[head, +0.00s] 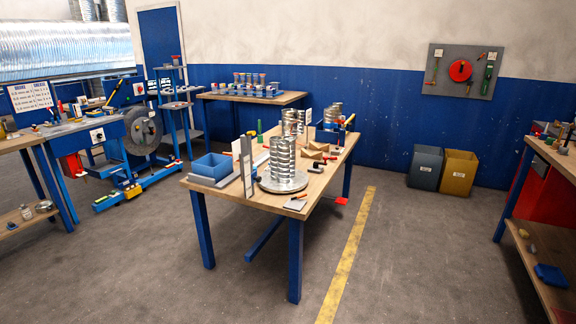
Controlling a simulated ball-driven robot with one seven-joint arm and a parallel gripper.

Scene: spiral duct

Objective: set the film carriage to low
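I cannot single out the film carriage for sure in this head view. On the middle workbench (240,200), a silver spiral duct piece (283,158) stands upright on a round grey turntable (282,182). Just left of it stands a thin upright grey-white post or panel (247,165), which may be the mast that bears the carriage. The height of any carriage on it is too small to tell. My gripper is not in view.
A blue open bin (211,165) sits on the bench's left part. A blue machine with a grey disc (142,131) stands left. Two bins, grey (425,168) and yellow (457,174), stand by the wall. The floor around the yellow line (347,255) is clear.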

